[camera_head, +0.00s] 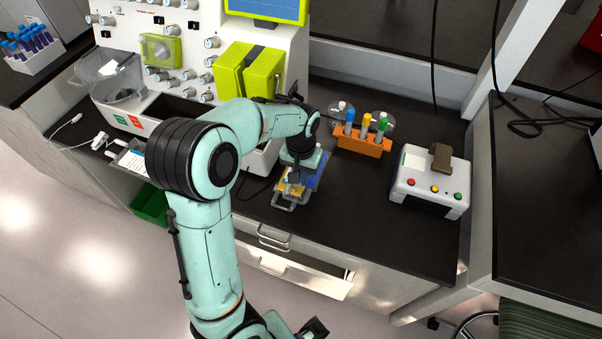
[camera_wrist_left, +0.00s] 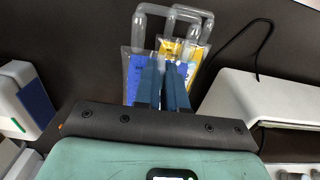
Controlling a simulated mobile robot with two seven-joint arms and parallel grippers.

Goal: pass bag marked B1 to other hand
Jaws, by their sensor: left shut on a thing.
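My left gripper (camera_head: 293,176) is over the front part of the black bench. In the left wrist view its two fingers (camera_wrist_left: 164,84) are close together, shut on a clear bag with a blue panel (camera_wrist_left: 136,73). The bag's blue part also shows in the head view (camera_head: 314,171). A yellow-marked clear bag (camera_wrist_left: 198,52) overlaps it on the right, and I cannot tell whether the two touch. Clear loops stick out from both bags. No B1 mark is readable. A dark piece at the bottom edge may be my right gripper (camera_head: 313,329); its jaws are unclear.
An orange rack (camera_head: 362,143) with several capped tubes stands right of the bags. A white box with coloured buttons (camera_head: 430,184) is further right. The white processor (camera_head: 210,55) stands behind left. A drawer (camera_head: 306,276) is partly open below. Bare bench lies between gripper and box.

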